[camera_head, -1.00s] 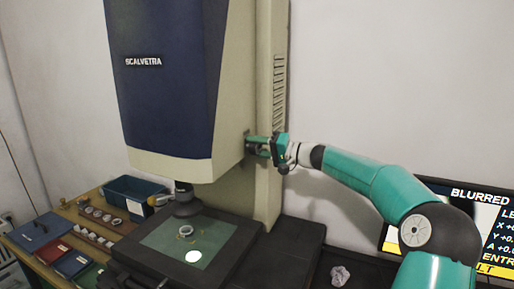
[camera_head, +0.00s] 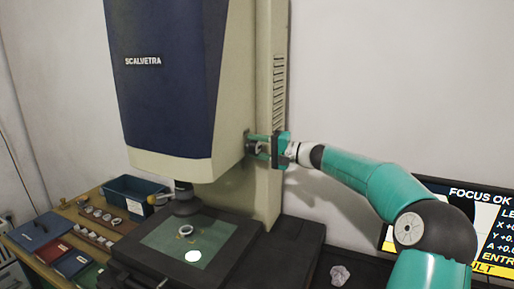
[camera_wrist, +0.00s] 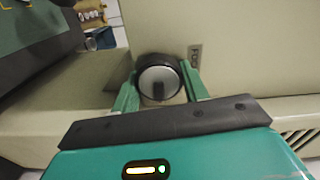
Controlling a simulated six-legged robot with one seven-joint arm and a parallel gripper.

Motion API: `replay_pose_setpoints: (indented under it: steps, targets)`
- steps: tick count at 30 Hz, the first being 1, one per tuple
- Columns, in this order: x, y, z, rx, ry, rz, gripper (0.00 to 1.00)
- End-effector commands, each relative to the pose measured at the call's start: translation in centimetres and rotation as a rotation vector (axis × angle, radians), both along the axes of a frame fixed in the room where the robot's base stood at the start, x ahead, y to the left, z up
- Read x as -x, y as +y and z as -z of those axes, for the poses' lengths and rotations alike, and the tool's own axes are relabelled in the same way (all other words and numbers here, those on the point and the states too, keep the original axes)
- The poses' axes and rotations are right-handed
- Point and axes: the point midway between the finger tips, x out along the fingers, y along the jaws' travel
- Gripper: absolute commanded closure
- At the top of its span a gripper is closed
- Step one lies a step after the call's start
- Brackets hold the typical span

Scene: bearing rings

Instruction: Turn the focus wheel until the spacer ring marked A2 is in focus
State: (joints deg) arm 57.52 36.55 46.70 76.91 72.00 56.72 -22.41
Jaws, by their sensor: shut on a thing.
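The focus wheel (camera_wrist: 158,80) is a round black-rimmed knob with a grey face on the side of the measuring machine (camera_head: 165,85). My gripper (camera_wrist: 160,92) is shut on it, with one green finger on each side; in the head view my gripper (camera_head: 262,147) is at the machine's right side. A pale spacer ring (camera_head: 186,230) lies on the green stage plate (camera_head: 160,240) below the lens (camera_head: 185,200). Its marking is too small to read. The monitor (camera_head: 465,195) at the right reads "FOCUS OK".
A bright round light spot (camera_head: 193,256) shows on the stage. A wooden bench (camera_head: 85,205) at the left holds racks of rings, a blue bin (camera_head: 135,193) and several coloured trays. Crumpled paper (camera_head: 340,274) lies at lower right.

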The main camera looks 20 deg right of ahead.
Motion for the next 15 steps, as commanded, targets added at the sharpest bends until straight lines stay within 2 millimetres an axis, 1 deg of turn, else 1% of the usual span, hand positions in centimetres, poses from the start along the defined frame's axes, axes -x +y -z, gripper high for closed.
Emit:
replay_pose_setpoints:
  steps: [1,2,3,5,15]
  targets:
    - [0.03,-0.21,0.02,0.000,0.000,0.003,0.78]
    - [0.03,-0.21,0.02,0.001,0.000,0.003,0.52]
    - [0.03,-0.21,0.02,0.001,0.000,0.003,0.44]
    - [0.03,-0.19,0.02,0.001,0.000,0.003,0.34]
    - [0.21,-0.34,0.02,0.001,0.000,0.002,0.34]
